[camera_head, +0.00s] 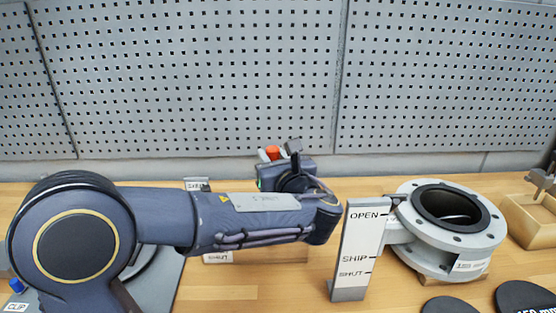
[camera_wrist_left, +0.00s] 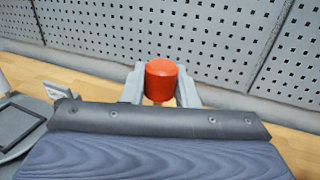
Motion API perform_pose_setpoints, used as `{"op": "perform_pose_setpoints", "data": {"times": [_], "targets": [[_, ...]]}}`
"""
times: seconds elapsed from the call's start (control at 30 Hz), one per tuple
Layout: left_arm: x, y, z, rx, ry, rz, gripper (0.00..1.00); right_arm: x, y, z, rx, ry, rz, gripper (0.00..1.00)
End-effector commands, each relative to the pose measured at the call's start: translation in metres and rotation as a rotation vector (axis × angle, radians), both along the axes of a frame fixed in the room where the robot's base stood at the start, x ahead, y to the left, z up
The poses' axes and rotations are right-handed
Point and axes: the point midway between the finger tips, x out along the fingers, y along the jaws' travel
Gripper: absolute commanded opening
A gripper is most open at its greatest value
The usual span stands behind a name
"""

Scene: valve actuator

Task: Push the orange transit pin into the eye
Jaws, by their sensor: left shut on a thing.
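The orange transit pin (camera_wrist_left: 161,80) shows as a short orange cylinder between the two grey fingers of my left gripper (camera_wrist_left: 161,95). The fingers are shut on it, one on each side. In the head view the pin (camera_head: 272,152) shows as a small orange spot beside the gripper (camera_head: 281,154), near the base of the back wall. My left arm and wrist hide much of the area in front of it. I cannot make out the eye in either view. My right gripper is not in view.
A white plate marked OPEN, SHIP and SHUT (camera_head: 358,240) stands right of my left arm. Beside it is a grey flanged valve body (camera_head: 428,256). A wooden block (camera_head: 530,222) and black discs (camera_head: 450,305) lie at the right. A perforated wall (camera_head: 200,70) closes the back.

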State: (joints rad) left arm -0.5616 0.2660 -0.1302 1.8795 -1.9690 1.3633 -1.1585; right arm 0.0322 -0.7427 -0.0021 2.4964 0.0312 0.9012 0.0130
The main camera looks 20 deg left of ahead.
Motion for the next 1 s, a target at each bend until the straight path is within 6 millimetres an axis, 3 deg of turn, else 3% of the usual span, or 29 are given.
{"op": "perform_pose_setpoints", "data": {"times": [0.2, 0.8, 1.0], "targets": [[0.000, 0.000, 0.001, 0.001, -0.001, 0.000, 0.02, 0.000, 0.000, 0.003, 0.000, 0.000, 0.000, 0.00], [0.000, -0.001, -0.050, 0.001, 0.001, 0.000, 0.02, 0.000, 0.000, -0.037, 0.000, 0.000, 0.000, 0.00], [0.000, -0.001, -0.058, 0.001, 0.000, 0.000, 0.02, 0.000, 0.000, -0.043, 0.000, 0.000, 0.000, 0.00]]}}
